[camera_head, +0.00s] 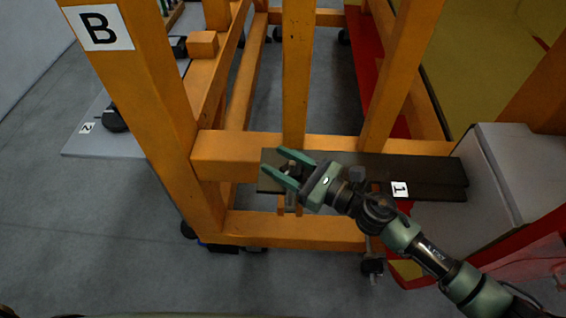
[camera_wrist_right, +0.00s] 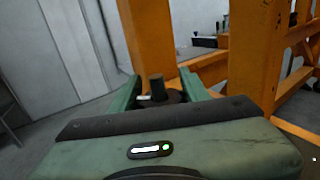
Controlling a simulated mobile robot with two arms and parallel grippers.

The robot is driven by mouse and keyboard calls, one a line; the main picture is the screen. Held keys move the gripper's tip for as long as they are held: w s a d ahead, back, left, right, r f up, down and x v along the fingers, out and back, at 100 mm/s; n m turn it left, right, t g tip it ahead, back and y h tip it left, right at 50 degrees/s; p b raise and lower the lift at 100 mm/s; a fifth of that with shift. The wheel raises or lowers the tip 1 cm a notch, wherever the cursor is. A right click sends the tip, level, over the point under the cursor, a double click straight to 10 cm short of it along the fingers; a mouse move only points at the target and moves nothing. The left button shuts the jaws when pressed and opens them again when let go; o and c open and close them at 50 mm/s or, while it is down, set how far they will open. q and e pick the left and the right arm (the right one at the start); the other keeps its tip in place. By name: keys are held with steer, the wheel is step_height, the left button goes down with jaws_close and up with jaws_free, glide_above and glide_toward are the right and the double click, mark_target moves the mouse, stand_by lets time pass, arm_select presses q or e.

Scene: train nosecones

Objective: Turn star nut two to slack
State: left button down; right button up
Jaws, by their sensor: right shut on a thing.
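My right gripper (camera_head: 271,159) reaches in from the lower right in the head view, its two green fingers pointing left over the end of a dark bar on the orange frame. The fingers sit on either side of a small nut (camera_head: 289,168). In the right wrist view the fingers (camera_wrist_right: 159,77) flank a dark star nut (camera_wrist_right: 173,97) with an upright dark post (camera_wrist_right: 157,86) at its middle. The gripper is shut on this nut. No number shows on it; most of it is hidden behind the gripper body. My left gripper is out of view.
The orange frame (camera_head: 275,228) surrounds the nut, with uprights close behind. The dark bar (camera_head: 440,190) carries a label 1 (camera_head: 399,189). A grey plate labelled 2 (camera_head: 87,128) lies at the left. A grey box (camera_head: 510,165) stands at the right. The floor in front is clear.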

steer(key=n+g+b, duration=0.1)
steer(key=g+b, duration=0.1)
steer(key=n+g+y+b, duration=0.1)
steer(key=g+b, duration=0.1)
steer(key=n+g+y+b, duration=0.1)
steer(key=n+b, duration=0.1)
steer(key=b, duration=0.1)
steer(key=shift+s+a+f+g, duration=0.15)
steer(key=shift+s+f+g, duration=0.1)
steer(key=shift+s+g, duration=0.15)
steer(key=shift+s+r+n+g+b, duration=0.15)
steer(key=shift+r+n+g+b, duration=0.1)
steer(key=shift+n+g+b, duration=0.4)
steer(key=o, duration=1.4)
steer(key=shift+r, duration=0.1)
